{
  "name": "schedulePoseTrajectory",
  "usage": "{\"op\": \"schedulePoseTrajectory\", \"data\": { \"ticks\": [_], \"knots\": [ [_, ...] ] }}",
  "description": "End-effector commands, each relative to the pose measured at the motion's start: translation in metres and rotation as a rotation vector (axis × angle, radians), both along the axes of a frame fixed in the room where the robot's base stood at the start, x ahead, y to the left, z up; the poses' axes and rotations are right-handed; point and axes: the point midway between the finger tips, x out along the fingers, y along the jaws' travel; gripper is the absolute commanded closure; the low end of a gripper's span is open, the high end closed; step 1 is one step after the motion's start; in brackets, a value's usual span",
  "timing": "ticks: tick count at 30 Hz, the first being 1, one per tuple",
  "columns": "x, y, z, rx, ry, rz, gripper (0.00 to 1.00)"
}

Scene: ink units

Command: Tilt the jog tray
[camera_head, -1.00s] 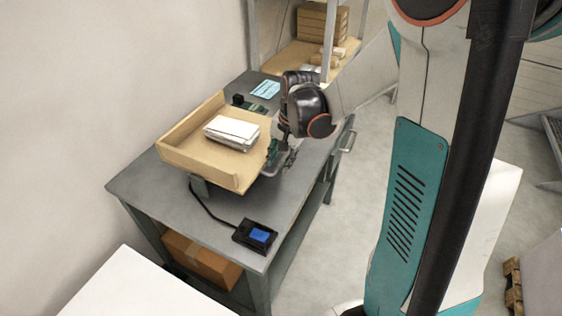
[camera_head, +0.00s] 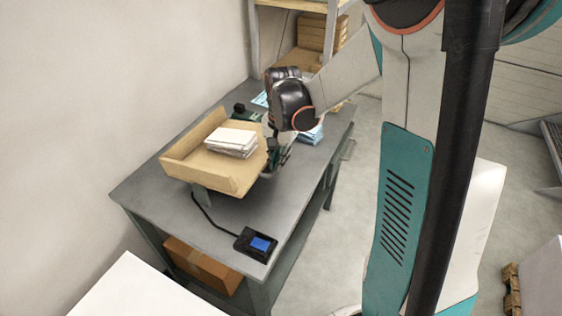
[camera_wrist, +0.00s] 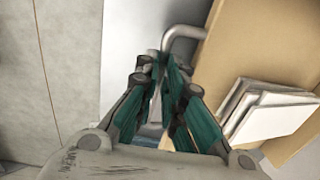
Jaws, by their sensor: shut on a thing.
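The jog tray (camera_head: 180,172) is a pale wooden tray with raised walls, standing on a support on the grey table. It looks tilted, its right edge by my gripper raised. A stack of white sheets (camera_head: 232,142) lies in it. My gripper (camera_head: 277,157) is at the tray's right edge. In the wrist view my gripper (camera_wrist: 165,65) has its teal fingers close together at a grey bent handle (camera_wrist: 183,36) beside the tray's wooden board (camera_wrist: 235,50). It is shut on this handle; the exact contact is partly hidden by the fingers.
Blue sheets (camera_head: 312,134) lie behind my arm. A cardboard box (camera_head: 203,266) is on the lower shelf. Open floor (camera_head: 335,225) lies right of the table.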

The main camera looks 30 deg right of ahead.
Motion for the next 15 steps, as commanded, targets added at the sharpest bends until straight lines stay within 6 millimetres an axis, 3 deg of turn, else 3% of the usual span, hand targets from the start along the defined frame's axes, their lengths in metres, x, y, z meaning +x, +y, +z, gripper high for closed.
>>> {"op": "schedulePoseTrajectory", "data": {
  "ticks": [1, 6, 10, 15],
  "knots": [
    [0.0037, 0.0022, 0.0092, 0.002, -0.005, 0.001, 1.00],
    [0.0067, 0.0042, 0.0132, 0.003, -0.006, 0.000, 0.98],
    [0.0062, 0.0041, 0.0120, 0.003, -0.005, 0.000, 0.70],
    [0.0057, 0.0037, 0.0119, 0.003, -0.005, 0.000, 0.70]
  ]
}}
